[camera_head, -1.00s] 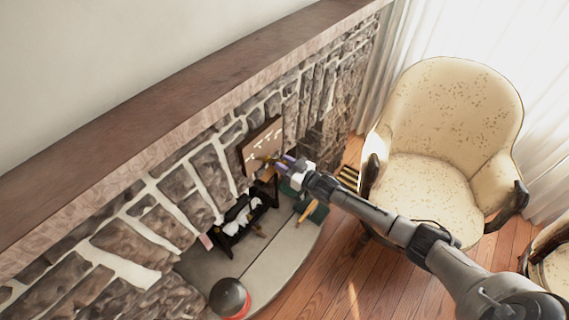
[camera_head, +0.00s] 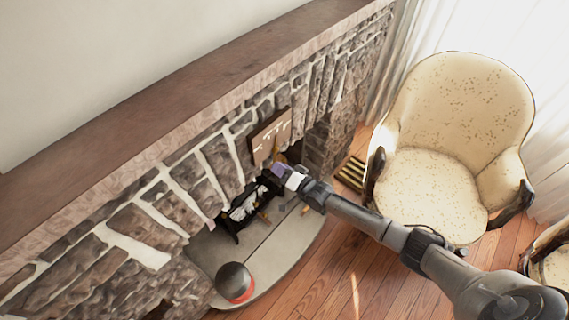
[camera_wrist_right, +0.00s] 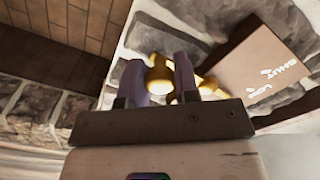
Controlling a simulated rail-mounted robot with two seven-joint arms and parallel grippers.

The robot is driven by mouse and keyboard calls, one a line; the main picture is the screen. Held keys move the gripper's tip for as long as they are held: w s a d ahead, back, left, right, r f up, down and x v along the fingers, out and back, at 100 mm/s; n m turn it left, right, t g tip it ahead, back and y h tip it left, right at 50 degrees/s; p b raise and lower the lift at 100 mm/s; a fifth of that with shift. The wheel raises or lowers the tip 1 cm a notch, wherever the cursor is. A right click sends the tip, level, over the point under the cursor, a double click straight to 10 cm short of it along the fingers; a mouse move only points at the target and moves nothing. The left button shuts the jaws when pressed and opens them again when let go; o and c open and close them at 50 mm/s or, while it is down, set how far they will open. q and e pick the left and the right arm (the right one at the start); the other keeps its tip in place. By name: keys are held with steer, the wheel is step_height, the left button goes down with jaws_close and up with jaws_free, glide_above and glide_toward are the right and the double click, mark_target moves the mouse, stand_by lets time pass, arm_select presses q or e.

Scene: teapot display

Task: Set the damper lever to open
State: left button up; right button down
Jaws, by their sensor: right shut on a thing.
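The damper lever (camera_wrist_right: 160,74) is brass-yellow with a round knob, and the knob sits between the two purple fingers of my right gripper (camera_wrist_right: 158,80). The gripper is shut on it. In the head view the lever (camera_head: 281,158) shows as a small yellow piece by the tips of my right gripper (camera_head: 279,170), at the stone fireplace front. The damper plate (camera_wrist_right: 262,66) is brown with white lettering, partly readable, to the right of the fingers. In the head view the plate (camera_head: 271,136) is just above the gripper. My left gripper is out of view.
A wooden mantel (camera_head: 150,115) runs above the stone wall. A cream armchair (camera_head: 440,185) stands right of my arm.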

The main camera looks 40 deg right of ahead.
steer(key=a+m, duration=0.1)
steer(key=m, duration=0.1)
steer(key=a+r+m+p, duration=0.1)
steer(key=a+m, duration=0.1)
steer(key=m, duration=0.1)
steer(key=s+a+r+m, duration=0.1)
steer(key=m, duration=0.1)
steer(key=shift+a+r+m, duration=0.1)
steer(key=shift+a+m, duration=0.1)
steer(key=shift+m, duration=0.2)
steer(key=shift+r, duration=0.1)
stand_by(0.3)
steer(key=c, duration=0.8)
jaws_free()
steer(key=shift+c, duration=0.2)
